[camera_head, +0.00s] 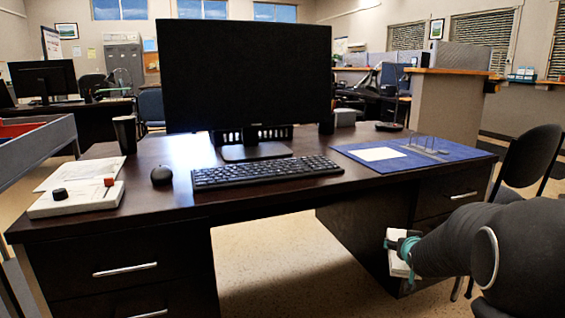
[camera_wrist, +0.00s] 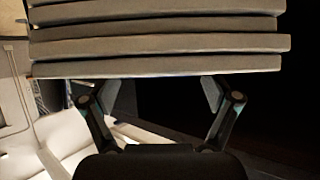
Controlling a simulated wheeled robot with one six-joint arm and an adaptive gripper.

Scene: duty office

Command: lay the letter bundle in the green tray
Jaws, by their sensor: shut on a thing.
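My gripper (camera_wrist: 158,92) is shut on the letter bundle (camera_wrist: 160,45), a stack of several pale grey-white layers across the top of the wrist view. In the head view my gripper (camera_head: 405,248) is at the lower right, low in front of the desk's right drawers. A small pale part of the bundle (camera_head: 397,266) shows there, held below desktop height. The rest is hidden behind my gripper and arm. I cannot make out a green tray in either view.
The dark desk (camera_head: 180,215) bears a monitor (camera_head: 245,75), keyboard (camera_head: 265,171), mouse (camera_head: 161,175), black cup (camera_head: 125,133), pale flat items (camera_head: 75,200) and a blue mat (camera_head: 400,160). A black chair (camera_head: 530,160) stands right. A grey-walled container (camera_head: 40,145) is at left.

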